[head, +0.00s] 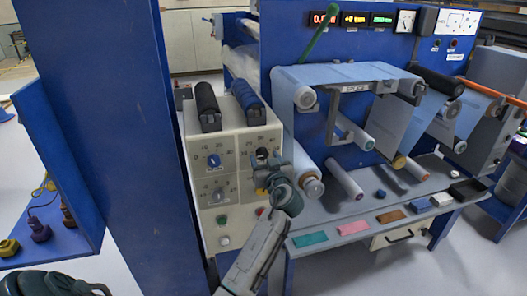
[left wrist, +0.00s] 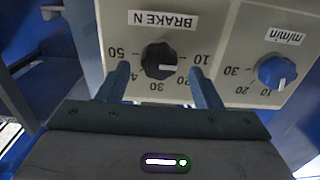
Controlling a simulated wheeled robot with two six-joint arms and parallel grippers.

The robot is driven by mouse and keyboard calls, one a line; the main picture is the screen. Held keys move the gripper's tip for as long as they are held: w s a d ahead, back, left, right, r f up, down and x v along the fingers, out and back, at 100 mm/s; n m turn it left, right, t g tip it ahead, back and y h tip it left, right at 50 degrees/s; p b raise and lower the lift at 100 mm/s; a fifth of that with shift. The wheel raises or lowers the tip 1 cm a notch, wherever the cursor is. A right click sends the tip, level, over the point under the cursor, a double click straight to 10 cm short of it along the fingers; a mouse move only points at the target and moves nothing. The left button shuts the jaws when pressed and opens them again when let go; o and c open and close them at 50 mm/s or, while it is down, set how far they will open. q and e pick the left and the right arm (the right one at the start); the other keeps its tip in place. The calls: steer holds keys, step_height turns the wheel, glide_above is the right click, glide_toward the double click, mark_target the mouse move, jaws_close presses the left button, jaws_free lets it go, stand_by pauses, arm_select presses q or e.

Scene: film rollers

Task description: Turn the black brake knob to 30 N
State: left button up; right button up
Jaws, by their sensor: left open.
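The black brake knob (left wrist: 159,60) sits on the pale panel under an upside-down "BRAKE N" label. Its white mark points toward the 20 side of the scale, as far as I can tell. My left gripper (left wrist: 160,72) is open, with one finger on each side of the knob; I cannot tell whether they touch it. In the head view the black knob (head: 262,153) is at the panel's upper right, partly hidden by my left gripper (head: 265,170). My right gripper is not in view.
A blue m/min knob (left wrist: 277,71) is beside the brake knob, and it also shows in the head view (head: 213,160). A grey knob (head: 217,196) is below it. Black (head: 207,105) and blue (head: 248,102) rollers lie on the box. A blue post (head: 105,140) stands left.

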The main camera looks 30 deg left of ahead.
arm_select(q)
steer(key=shift+x, duration=1.15)
steer(key=shift+d, duration=0.1)
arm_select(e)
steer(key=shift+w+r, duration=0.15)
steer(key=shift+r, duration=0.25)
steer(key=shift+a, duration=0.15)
arm_select(q)
steer(key=c, duration=1)
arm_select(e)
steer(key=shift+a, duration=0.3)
